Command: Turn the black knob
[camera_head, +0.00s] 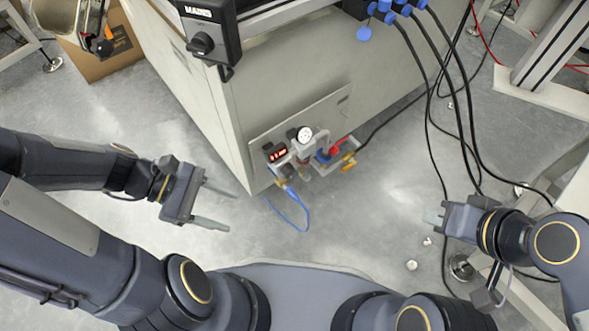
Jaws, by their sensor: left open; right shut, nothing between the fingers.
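The black knob (201,44) is a rotary knob on the front of a black switch box (213,22) with a white label on it. The box is fixed to the near upper corner of a grey machine cabinet (290,75). My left gripper (230,210) is open and empty, with its fingers apart. It is low and left of centre, well below the knob in the picture and apart from it. My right gripper (432,220) is shut and empty at the right, far from the knob. Nothing covers the knob.
A pneumatic unit (302,150) with a gauge, fittings and a blue hose loop (291,212) juts from the cabinet's lower front. Black cables (462,125) hang at the right. A cardboard box (110,55) stands at the upper left. The floor between my grippers is mostly clear.

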